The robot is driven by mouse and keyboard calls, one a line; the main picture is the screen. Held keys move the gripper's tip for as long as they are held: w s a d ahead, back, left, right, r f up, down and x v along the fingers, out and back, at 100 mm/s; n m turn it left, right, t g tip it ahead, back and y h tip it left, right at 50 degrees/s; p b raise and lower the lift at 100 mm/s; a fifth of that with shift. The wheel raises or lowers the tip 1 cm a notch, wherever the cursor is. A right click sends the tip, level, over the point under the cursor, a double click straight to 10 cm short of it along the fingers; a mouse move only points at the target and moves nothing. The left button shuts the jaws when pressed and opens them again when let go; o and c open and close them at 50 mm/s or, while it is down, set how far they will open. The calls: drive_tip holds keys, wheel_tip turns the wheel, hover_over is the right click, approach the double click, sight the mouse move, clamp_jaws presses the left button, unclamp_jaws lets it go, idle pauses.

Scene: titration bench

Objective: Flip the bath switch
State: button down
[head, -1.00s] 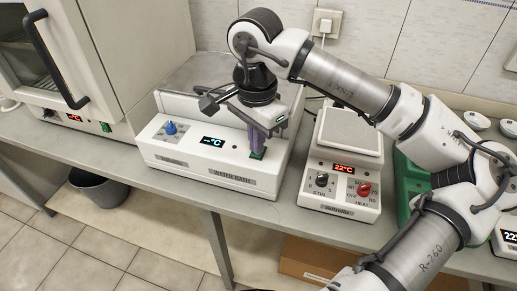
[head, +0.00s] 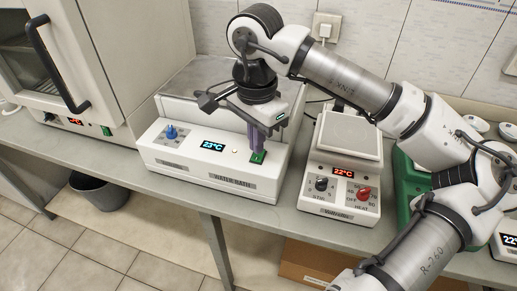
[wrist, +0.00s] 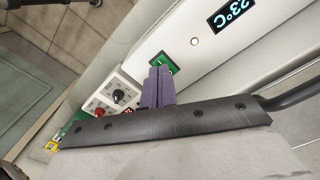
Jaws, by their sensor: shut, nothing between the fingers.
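The water bath (head: 178,178) is a white box on the bench with a blue knob (head: 171,131) and a lit display (head: 213,146) reading 23°C. A small amber light (head: 235,151) glows beside the display. The green bath switch (head: 258,158) is at the right of the front panel; it also shows in the wrist view (wrist: 163,63). My gripper (head: 257,148) points down at the switch, its purple fingers shut and empty. In the wrist view the fingertips (wrist: 159,74) are at the switch's edge; I cannot tell if they touch it.
A hotplate stirrer (head: 340,170) with a red knob and a 22°C display stands right of the bath. A white oven (head: 100,60) stands to the left. A wall socket (head: 326,24) with a plug is behind my arm. The bench front edge is clear.

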sight(257, 158)
wheel_tip(257, 158, up, 5)
drive_tip(key=shift+f+p, duration=0.15)
drive_tip(key=shift+p, duration=1)
